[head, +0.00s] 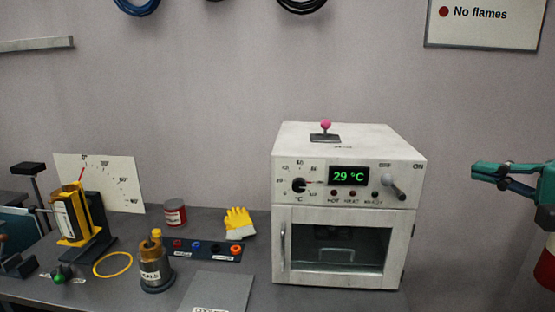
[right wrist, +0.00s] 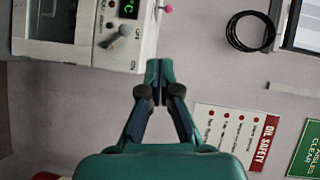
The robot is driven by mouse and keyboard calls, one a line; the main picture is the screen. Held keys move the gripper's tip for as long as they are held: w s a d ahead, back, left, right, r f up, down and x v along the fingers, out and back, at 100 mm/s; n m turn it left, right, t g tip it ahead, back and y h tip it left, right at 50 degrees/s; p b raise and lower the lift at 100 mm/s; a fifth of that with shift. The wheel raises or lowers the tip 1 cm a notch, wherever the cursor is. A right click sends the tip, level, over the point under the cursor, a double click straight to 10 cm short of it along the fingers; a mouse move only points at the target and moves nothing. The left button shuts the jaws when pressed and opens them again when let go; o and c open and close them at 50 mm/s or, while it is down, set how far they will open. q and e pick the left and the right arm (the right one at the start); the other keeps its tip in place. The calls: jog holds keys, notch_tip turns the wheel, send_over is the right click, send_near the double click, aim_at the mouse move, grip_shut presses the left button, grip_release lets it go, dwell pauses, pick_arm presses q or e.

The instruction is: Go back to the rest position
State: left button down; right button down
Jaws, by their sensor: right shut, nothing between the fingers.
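My right gripper (head: 478,171) is at the right edge of the head view, to the right of the white oven (head: 345,155) and apart from it. Its teal-green fingers point left. In the right wrist view the fingertips (right wrist: 158,72) meet with nothing between them, in front of the bare wall. My left gripper cannot be made out in the head view.
The oven, door closed and display reading 29 °C, stands on the grey bench (head: 215,222). The wall bears an oil safety sign (right wrist: 236,132).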

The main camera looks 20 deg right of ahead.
jog(key=w+a+f+g+y+p, duration=0.1)
jog(key=w+a+f+g+y, duration=0.15)
jog(key=w+a+f, duration=0.4)
jog(key=w+a+f+g+y+p, duration=0.1)
jog(key=w+a+f+g+y, duration=0.2)
jog(key=f, duration=0.7)
jog(key=w+a+f+n+g+p, duration=0.15)
jog(key=a+f+g, duration=0.45)
jog(key=f, duration=1)
jog(key=s+a+f+n+g+h, duration=0.1)
jog(key=s+a+f+n, duration=0.2)
jog(key=s+a+f, duration=0.2)
jog(key=s+a+f+n+g+h+p, duration=0.1)
jog(key=s+a+f+n, duration=0.3)
jog(key=s+f, duration=0.5)
jog(key=s+a+f+n+g+h, duration=0.2)
jog(key=s+a+f, duration=0.4)
jog(key=f, duration=0.9)
jog(key=shift+s+a+f+n+h+p, duration=0.15)
jog(key=shift+s+a+n+h+p, duration=0.1)
jog(key=shift+s+n+h+p, duration=0.35)
